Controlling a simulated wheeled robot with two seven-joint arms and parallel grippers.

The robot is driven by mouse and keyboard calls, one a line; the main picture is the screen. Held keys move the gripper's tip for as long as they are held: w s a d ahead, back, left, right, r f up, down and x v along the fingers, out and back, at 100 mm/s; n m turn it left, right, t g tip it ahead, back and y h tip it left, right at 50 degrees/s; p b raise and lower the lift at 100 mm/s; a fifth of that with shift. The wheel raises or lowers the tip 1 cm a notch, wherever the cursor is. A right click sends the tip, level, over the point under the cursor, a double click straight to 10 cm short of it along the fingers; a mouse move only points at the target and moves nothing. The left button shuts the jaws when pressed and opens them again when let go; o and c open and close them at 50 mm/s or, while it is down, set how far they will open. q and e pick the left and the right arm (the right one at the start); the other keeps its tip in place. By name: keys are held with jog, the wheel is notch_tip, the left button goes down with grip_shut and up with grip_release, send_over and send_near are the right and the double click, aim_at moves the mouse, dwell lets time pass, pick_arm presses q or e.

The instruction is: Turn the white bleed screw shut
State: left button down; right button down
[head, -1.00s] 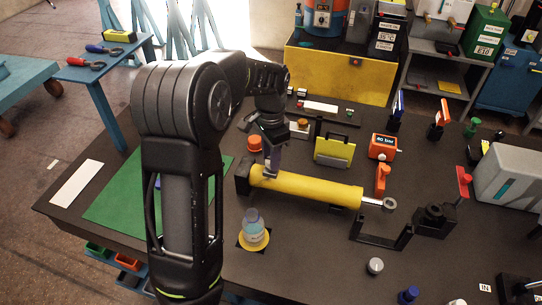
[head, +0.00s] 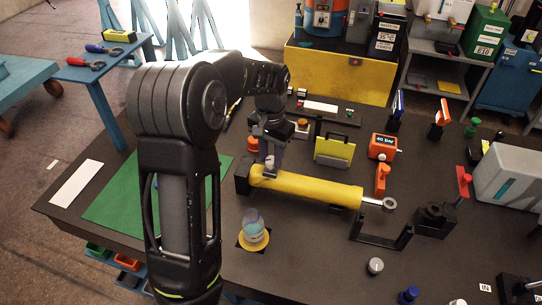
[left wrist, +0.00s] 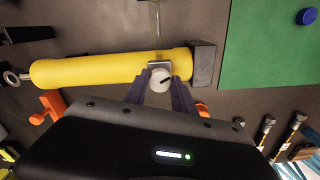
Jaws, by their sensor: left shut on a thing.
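The yellow cylinder (head: 310,189) lies across the table, with its rod eye at the right end. The white bleed screw (left wrist: 160,79) sits on a small metal block near the cylinder's black end cap (left wrist: 203,64). A dark slanted mark crosses its round head. My left gripper (head: 269,170) points down over that end of the cylinder. In the left wrist view its two purple fingers lie on either side of the screw head and are shut on it. In the head view the screw is mostly hidden by the fingers. My right gripper is out of view.
A bottle (head: 253,222) stands in a yellow dish in front of the cylinder. An orange "40 bar" box (head: 382,147), a yellow-green panel (head: 333,151) and an orange-handled valve (head: 382,180) stand behind it. A green mat (head: 115,205) lies to the left.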

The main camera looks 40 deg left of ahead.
aim_at(271, 160)
pick_arm(q)
jog(key=n, duration=0.6)
jog(key=shift+n, duration=0.3)
jog(key=n, duration=0.5)
jog(key=shift+n, duration=0.4)
jog(key=c, duration=1.1)
grip_release()
jog(key=shift+o, duration=0.2)
jog(key=shift+r, duration=0.15)
notch_tip(271, 160, up, 8)
jog(key=shift+f+b, duration=0.25)
jog(key=shift+b, duration=0.4)
jog(key=shift+d, duration=0.1)
